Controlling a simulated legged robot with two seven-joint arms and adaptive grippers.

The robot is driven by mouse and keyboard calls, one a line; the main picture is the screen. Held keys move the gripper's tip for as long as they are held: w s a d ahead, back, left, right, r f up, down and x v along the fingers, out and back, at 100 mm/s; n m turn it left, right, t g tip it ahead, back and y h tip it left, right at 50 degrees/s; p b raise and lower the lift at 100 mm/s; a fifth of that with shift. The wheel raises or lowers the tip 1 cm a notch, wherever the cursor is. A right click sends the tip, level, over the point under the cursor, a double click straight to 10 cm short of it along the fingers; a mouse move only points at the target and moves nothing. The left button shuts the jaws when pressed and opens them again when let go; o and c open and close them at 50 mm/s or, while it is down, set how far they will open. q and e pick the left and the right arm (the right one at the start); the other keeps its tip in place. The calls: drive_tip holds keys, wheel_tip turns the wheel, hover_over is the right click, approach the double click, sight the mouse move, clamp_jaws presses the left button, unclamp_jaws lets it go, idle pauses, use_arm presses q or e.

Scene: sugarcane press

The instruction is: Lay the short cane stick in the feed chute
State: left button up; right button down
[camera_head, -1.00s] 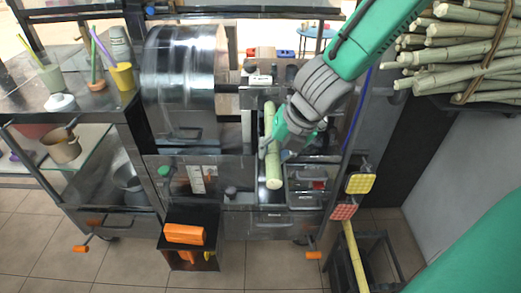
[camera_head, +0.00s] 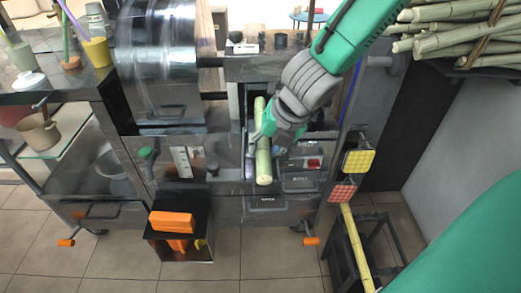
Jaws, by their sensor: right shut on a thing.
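The short cane stick (camera_head: 263,160) is pale green and stands out in the middle of the head view, its length running from the machine toward me. My right gripper (camera_head: 266,131) is shut on it near its middle; the arm comes in from the upper right. The stick lies over the dark slot of the feed chute (camera_head: 250,110) beside the large metal drum. I cannot tell whether the stick touches the chute floor. My left gripper is not in view.
The metal drum (camera_head: 158,60) stands left of the chute. A rack of long canes (camera_head: 470,30) is at the upper right. Yellow and red pads (camera_head: 357,161) stick out at the right. A black bin with orange items (camera_head: 178,250) hangs in front. A side table with cups (camera_head: 97,52) is left.

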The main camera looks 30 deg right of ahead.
drive_tip(key=shift+d+f, duration=0.2)
drive_tip(key=shift+s+a+r, duration=0.1)
drive_tip(key=shift+a+r, duration=0.05)
drive_tip(key=shift+a, duration=0.45)
drive_tip(key=c, duration=1.3)
unclamp_jaws()
drive_tip(key=shift+a, duration=0.3)
drive_tip(key=shift+o, duration=0.8)
drive_tip(key=shift+a+r, duration=0.1)
drive_tip(key=shift+a, duration=0.1)
drive_tip(key=shift+d, duration=0.65)
drive_tip(key=shift+a, duration=0.25)
